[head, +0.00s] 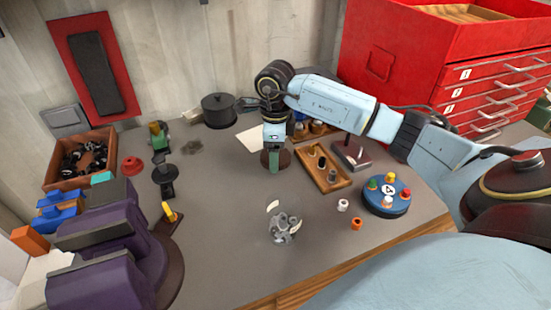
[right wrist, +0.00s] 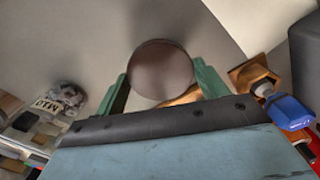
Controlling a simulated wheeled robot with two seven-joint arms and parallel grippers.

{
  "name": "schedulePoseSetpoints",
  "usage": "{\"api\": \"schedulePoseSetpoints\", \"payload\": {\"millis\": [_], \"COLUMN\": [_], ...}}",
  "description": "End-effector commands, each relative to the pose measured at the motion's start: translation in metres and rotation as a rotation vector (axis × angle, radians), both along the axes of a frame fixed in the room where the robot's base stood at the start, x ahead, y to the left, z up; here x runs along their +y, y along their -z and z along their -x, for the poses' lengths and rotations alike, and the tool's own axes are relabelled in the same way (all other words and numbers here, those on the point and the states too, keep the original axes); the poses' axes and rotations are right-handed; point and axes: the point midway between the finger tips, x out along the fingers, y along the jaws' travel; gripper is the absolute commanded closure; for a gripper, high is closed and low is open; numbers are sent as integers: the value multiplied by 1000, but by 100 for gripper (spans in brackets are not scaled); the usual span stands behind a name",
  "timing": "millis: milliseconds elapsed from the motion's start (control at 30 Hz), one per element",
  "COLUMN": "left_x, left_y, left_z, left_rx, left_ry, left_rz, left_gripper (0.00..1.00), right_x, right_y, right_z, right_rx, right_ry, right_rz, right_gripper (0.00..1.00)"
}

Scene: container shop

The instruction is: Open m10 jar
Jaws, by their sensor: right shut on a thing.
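The clear jar (head: 283,228) with grey metal nuts inside stands on the workbench in the lower middle of the head view. In the right wrist view the jar (right wrist: 62,97) shows an M10 label, and no lid is seen on it. My right gripper (head: 274,166) is beyond the jar, pointing down. It is shut on a round dark brown lid (right wrist: 161,69), which sits between the green fingers in the right wrist view, apart from the jar. The lid also shows in the head view (head: 285,158). My left gripper is not in view.
Wooden trays with pegs (head: 322,168) stand right of my right gripper. A blue round stand (head: 386,205) with coloured knobs and two small pieces are right of the jar. A purple machine (head: 105,245) fills the lower left. Grey bench between is clear.

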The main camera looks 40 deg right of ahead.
Motion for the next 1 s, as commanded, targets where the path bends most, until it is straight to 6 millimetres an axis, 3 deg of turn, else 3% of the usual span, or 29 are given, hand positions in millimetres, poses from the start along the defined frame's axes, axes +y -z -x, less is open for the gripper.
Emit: {"api": "schedulePoseSetpoints", "payload": {"millis": [200, 567, 600, 733, 767, 1000], "left_x": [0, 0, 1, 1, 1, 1], "left_y": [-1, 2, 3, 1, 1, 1], "left_z": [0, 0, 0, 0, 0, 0], "left_rx": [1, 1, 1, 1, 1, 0], "left_ry": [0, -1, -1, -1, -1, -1], "left_rz": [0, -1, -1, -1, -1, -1], "left_gripper": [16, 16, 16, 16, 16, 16], "right_x": [1, 0, 0, 0, 0, 0], "right_y": [30, 36, 36, 35, 35, 35], "right_z": [1, 0, 0, 0, 0, 0], "right_rx": [4, 1, 1, 2, 1, 1], "right_ry": [0, -1, -1, -1, -1, -1], "right_rz": [-1, 1, 1, 1, 0, 0], "right_gripper": [55, 55, 26, 9, 5, 5]}}
